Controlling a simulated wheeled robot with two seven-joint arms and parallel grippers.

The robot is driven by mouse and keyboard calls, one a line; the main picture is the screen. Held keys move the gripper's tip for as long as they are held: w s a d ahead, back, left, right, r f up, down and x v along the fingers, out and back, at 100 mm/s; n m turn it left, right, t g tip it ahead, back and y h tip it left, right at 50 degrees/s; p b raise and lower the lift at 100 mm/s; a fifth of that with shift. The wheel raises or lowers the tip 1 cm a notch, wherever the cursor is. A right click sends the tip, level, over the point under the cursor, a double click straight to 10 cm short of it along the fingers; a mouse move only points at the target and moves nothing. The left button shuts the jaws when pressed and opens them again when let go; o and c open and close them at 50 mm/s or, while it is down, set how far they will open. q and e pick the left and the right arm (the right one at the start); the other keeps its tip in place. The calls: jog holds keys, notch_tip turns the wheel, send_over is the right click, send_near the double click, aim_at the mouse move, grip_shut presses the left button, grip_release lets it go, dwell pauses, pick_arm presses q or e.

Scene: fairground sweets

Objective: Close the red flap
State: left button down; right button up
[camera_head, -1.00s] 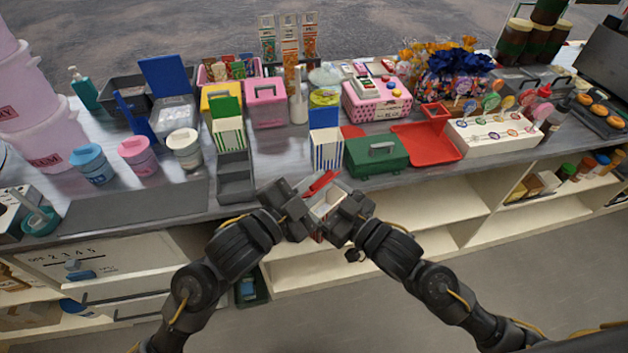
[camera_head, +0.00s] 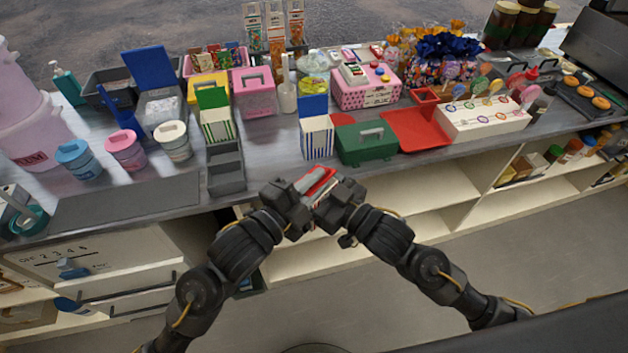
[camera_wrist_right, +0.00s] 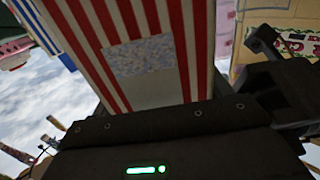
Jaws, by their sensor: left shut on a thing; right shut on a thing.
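A red-and-white striped box (camera_wrist_right: 150,55) fills the middle of the right wrist view, with a pale window in its striped wall. In the head view it is mostly hidden between my two grippers, in front of the counter. Its red flap (camera_head: 319,179) shows above them, tilted, with a pale surface beside it; I cannot tell how far it is from shut. My left gripper (camera_head: 299,200) is shut on the box from the left. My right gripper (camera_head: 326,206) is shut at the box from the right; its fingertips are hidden.
The counter behind holds a grey divided tray (camera_head: 226,168), a blue-striped box (camera_head: 317,138) with its blue flap up, a green case (camera_head: 366,144) and a red tray (camera_head: 416,130). Open shelves (camera_head: 420,205) lie below the counter edge. The space before them is clear.

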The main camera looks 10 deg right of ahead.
pick_arm(q)
jog(key=c, duration=1.4)
grip_release()
jog(key=shift+c, duration=0.2)
jog(key=shift+f, duration=0.1)
jog(key=v, duration=0.8)
